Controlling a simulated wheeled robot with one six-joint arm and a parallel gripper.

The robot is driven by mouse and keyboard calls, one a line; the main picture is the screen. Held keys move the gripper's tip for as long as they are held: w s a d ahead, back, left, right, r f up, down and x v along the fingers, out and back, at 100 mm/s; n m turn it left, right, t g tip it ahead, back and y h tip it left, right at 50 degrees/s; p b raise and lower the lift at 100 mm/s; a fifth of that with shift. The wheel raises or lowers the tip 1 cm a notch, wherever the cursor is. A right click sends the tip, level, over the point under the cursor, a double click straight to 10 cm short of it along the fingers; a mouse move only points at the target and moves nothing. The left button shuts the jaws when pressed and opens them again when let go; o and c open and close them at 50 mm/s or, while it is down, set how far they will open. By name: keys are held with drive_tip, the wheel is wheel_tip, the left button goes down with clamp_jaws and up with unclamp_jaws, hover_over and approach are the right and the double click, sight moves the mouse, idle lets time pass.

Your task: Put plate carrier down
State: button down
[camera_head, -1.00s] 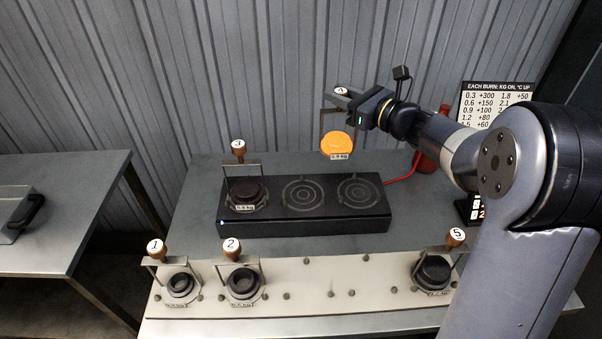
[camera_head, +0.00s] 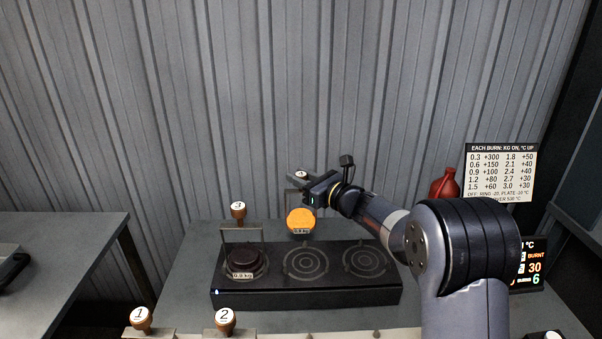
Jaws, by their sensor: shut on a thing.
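My gripper (camera_head: 306,184) is shut on the top of plate carrier 4 (camera_head: 301,174). The carrier hangs upright with a glowing orange plate (camera_head: 300,219) at its bottom. It is in the air over the back of the black burner block (camera_head: 300,295), in the picture above the middle ring. The middle ring (camera_head: 305,260) and the right ring (camera_head: 364,258) are bare. Carrier 3 (camera_head: 238,212) stands on the left ring with a dark plate (camera_head: 245,262). Its tag reads about 0.9 kg.
The tops of carrier 1 (camera_head: 140,318) and carrier 2 (camera_head: 225,319) show at the front edge. A red bottle (camera_head: 444,185), a burn chart (camera_head: 500,172) and a dark display (camera_head: 531,262) stand at the right. Bare table (camera_head: 190,255) lies left of the burner block.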

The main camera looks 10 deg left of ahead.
drive_tip(key=shift+f, duration=1.8)
drive_tip(key=shift+f, duration=0.1)
drive_tip(key=c, duration=1.6)
unclamp_jaws()
drive_tip(key=shift+f, duration=0.2)
drive_tip(key=o, duration=0.5)
drive_tip(key=shift+r, duration=0.25)
drive_tip(key=b+v, duration=0.1)
drive_tip(key=v, duration=1.1)
drive_tip(key=shift+b, duration=0.4)
